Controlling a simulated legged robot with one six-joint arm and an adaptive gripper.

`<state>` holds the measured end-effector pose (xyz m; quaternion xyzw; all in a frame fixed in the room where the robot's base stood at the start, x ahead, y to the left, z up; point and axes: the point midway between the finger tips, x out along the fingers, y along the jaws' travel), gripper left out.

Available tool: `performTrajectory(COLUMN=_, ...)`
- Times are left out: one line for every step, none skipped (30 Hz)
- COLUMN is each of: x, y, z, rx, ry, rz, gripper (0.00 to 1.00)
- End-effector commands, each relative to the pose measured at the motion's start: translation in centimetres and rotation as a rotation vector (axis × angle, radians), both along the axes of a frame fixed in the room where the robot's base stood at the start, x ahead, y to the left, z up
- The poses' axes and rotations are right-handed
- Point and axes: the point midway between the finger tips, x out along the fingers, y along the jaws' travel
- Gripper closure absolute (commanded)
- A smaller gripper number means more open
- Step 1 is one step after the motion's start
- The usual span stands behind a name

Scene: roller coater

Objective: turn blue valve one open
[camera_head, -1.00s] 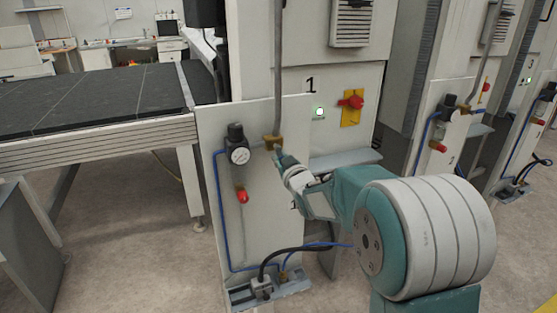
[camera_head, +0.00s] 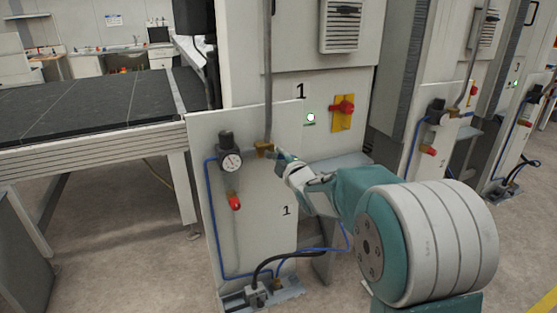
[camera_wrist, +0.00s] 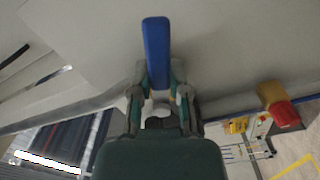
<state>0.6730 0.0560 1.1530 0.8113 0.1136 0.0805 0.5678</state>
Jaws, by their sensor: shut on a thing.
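The blue valve handle (camera_wrist: 157,50) stands up between my gripper's fingers in the wrist view. My gripper (camera_wrist: 158,92) is shut on its lower part, and the upper part sticks out past the fingertips. In the head view my gripper (camera_head: 281,156) is at the brass valve body (camera_head: 264,150) on the pipe of panel 1. There the handle is mostly hidden by the fingers, so its exact angle is hard to tell.
A pressure gauge (camera_head: 231,160) and a red-capped fitting (camera_head: 235,202) sit left of the valve on the white panel (camera_head: 255,190). A red switch on a yellow plate (camera_head: 342,110) is at the right. A black hose (camera_head: 285,255) runs below.

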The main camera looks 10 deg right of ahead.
Motion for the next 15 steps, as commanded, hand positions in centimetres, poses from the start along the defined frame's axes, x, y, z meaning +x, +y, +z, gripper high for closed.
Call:
performTrajectory(x=-0.02, y=0.11, z=-0.09, rx=-0.042, ry=-0.007, rz=0.004, gripper=1.0)
performTrajectory(x=-0.01, y=0.09, z=-0.02, rx=-0.067, ry=-0.014, rz=0.004, gripper=1.0)
performTrajectory(x=-0.01, y=0.07, z=0.07, rx=-0.097, ry=-0.023, rz=0.004, gripper=1.0)
performTrajectory(x=-0.01, y=0.06, z=0.14, rx=-0.119, ry=-0.029, rz=0.004, gripper=1.0)
performTrajectory(x=0.0, y=0.04, z=0.21, rx=-0.14, ry=-0.034, rz=0.004, gripper=1.0)
performTrajectory(x=0.0, y=0.03, z=0.29, rx=-0.166, ry=-0.041, rz=0.004, gripper=1.0)
performTrajectory(x=0.0, y=0.02, z=0.34, rx=-0.186, ry=-0.047, rz=0.004, gripper=1.0)
performTrajectory(x=0.01, y=0.01, z=0.39, rx=-0.203, ry=-0.052, rz=0.004, gripper=1.0)
performTrajectory(x=0.0, y=0.01, z=0.45, rx=-0.226, ry=-0.059, rz=0.004, gripper=1.0)
performTrajectory(x=0.0, y=0.0, z=0.5, rx=-0.24, ry=-0.063, rz=0.004, gripper=1.0)
performTrajectory(x=0.0, y=0.0, z=0.53, rx=-0.255, ry=-0.067, rz=0.004, gripper=1.0)
performTrajectory(x=0.0, y=-0.01, z=0.58, rx=-0.272, ry=-0.072, rz=0.004, gripper=1.0)
performTrajectory(x=0.0, y=-0.01, z=0.6, rx=-0.284, ry=-0.075, rz=0.004, gripper=1.0)
performTrajectory(x=0.0, y=-0.01, z=0.64, rx=-0.294, ry=-0.077, rz=0.004, gripper=1.0)
performTrajectory(x=-0.01, y=-0.01, z=0.66, rx=-0.308, ry=-0.081, rz=0.004, gripper=1.0)
